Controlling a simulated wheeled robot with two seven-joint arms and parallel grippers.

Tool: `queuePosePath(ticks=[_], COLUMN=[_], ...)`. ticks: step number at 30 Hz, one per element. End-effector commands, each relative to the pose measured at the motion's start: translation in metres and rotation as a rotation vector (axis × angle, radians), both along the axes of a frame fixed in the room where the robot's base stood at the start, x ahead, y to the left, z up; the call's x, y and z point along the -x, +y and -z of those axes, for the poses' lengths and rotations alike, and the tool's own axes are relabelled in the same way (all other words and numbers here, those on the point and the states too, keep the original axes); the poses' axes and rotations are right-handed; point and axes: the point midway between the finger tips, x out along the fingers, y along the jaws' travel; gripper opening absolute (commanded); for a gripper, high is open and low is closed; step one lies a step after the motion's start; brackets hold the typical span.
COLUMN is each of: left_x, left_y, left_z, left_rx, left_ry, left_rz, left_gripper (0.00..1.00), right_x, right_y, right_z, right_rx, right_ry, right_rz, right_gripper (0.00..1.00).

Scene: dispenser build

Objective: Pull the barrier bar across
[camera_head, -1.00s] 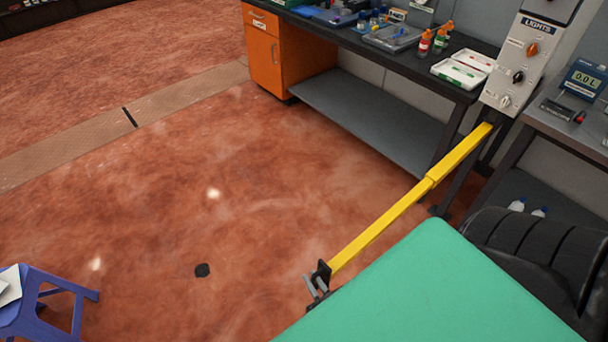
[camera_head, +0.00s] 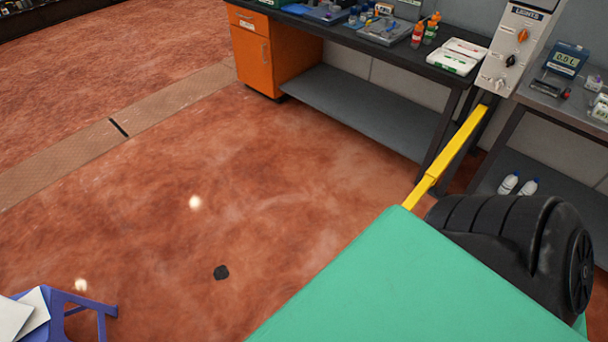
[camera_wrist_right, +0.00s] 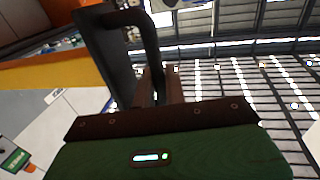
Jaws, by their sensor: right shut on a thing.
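The yellow barrier bar (camera_head: 448,158) slopes down from a post beside the lights panel in the head view. Its near part is hidden behind my green body panel. In the right wrist view, a yellow length (camera_wrist_right: 50,76) at upper left looks like the same bar. A black handle (camera_wrist_right: 147,30) curves down in front of it. My right gripper (camera_wrist_right: 160,88) is shut on the handle; the exact contact is dark and partly hidden. My left gripper is in neither view.
A dark bench (camera_head: 395,62) with bottles and trays stands at the back, with an orange cabinet (camera_head: 259,55) at its left. A grey bench (camera_head: 560,112) stands at right. A blue stool (camera_head: 95,304) is at lower left.

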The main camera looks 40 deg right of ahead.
Motion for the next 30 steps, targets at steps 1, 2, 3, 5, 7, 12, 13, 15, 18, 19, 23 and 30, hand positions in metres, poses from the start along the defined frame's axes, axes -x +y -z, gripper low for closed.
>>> queuePosePath(ticks=[1, 2, 3, 5, 7, 12, 13, 15, 18, 19, 23, 30], left_x=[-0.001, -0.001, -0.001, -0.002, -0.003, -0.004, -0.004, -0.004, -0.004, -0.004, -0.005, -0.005], left_y=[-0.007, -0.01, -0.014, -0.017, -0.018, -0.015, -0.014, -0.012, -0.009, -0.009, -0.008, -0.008], left_z=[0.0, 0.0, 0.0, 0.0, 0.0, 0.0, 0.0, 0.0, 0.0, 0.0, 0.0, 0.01], left_rx=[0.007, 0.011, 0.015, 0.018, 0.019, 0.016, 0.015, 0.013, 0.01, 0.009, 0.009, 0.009], left_ry=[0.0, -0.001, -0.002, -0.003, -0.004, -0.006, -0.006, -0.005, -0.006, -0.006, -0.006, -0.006], left_rz=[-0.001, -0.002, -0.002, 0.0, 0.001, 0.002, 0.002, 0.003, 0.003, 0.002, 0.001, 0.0], left_gripper=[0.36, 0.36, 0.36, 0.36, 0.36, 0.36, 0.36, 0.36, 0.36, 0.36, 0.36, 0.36], right_x=[0.0, 0.001, 0.001, 0.001, 0.001, 0.001, 0.001, 0.001, 0.001, 0.001, 0.001, 0.026], right_y=[0.001, 0.001, 0.001, 0.001, 0.001, 0.001, 0.001, 0.001, 0.001, 0.001, 0.001, 0.003], right_z=[0.0, 0.0, 0.0, 0.0, 0.0, 0.0, 0.0, 0.0, 0.0, 0.0, 0.0, 0.004], right_rx=[0.0, 0.0, 0.0, 0.0, 0.0, 0.0, 0.0, 0.0, 0.0, 0.0, 0.0, 0.001], right_ry=[0.0, 0.0, 0.0, -0.001, -0.001, -0.001, -0.001, -0.001, -0.001, -0.001, -0.001, 0.003], right_rz=[0.0, 0.0, 0.0, 0.0, 0.0, 0.0, 0.0, 0.0, 0.0, 0.0, 0.0, 0.0], right_gripper=[0.0, 0.0, 0.0, 0.0, 0.0, 0.14, 0.2, 0.3, 0.3, 0.3, 0.3, 0.3])
